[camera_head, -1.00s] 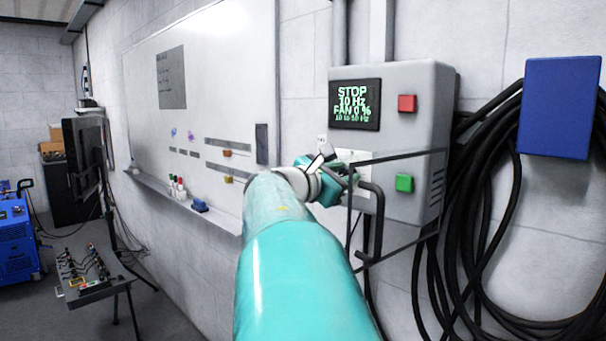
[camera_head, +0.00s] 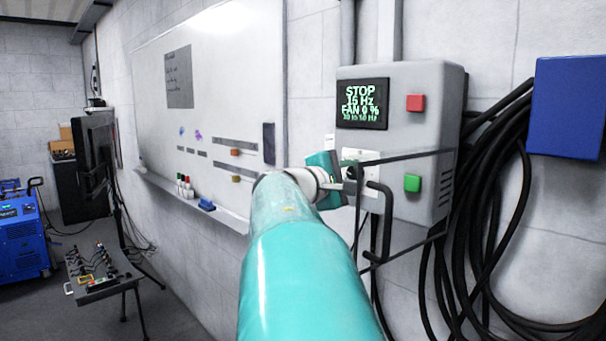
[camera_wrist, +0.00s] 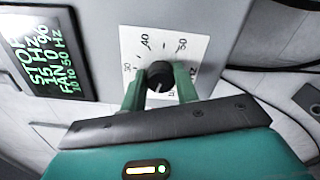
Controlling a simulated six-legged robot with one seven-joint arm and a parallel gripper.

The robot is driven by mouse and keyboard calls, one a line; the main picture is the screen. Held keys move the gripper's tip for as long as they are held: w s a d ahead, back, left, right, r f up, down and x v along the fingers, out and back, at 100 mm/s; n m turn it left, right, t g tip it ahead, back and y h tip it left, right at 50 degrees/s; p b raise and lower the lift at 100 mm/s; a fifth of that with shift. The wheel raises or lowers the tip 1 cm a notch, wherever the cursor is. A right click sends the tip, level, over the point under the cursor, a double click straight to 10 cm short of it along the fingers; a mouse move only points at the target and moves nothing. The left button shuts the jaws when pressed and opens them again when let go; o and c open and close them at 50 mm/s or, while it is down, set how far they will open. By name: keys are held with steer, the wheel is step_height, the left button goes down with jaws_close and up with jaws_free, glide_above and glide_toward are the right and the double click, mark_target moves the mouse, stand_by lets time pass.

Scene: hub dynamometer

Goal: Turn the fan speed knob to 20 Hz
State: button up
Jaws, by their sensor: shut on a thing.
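The fan speed knob (camera_wrist: 159,74) is a round black knob on a white dial plate (camera_wrist: 191,45) with printed numbers, including 30, 40 and 50. My gripper (camera_wrist: 160,88) has its two green fingers on either side of the knob and is shut on it. In the head view my gripper (camera_head: 345,180) is at the control box's lower left front, and the knob is mostly hidden there. The display (camera_head: 361,104) reads STOP, 15 Hz, FAN 0 %, with a smaller line below about 10 to 50 Hz.
The grey control box (camera_head: 450,110) carries a red button (camera_head: 415,103) and a green button (camera_head: 412,184). A dark bar frame (camera_head: 425,153) juts out in front of the box's lower part. Black cables (camera_head: 480,215) and a blue panel (camera_head: 567,105) are at the right.

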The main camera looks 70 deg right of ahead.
steer(key=shift+m, duration=1.3)
steer(key=shift+f, duration=0.1)
steer(key=o, duration=1)
steer(key=shift+a, duration=0.1)
steer(key=v, duration=1.3)
steer(key=shift+w+a, duration=0.2)
steer(key=shift+a, duration=0.1)
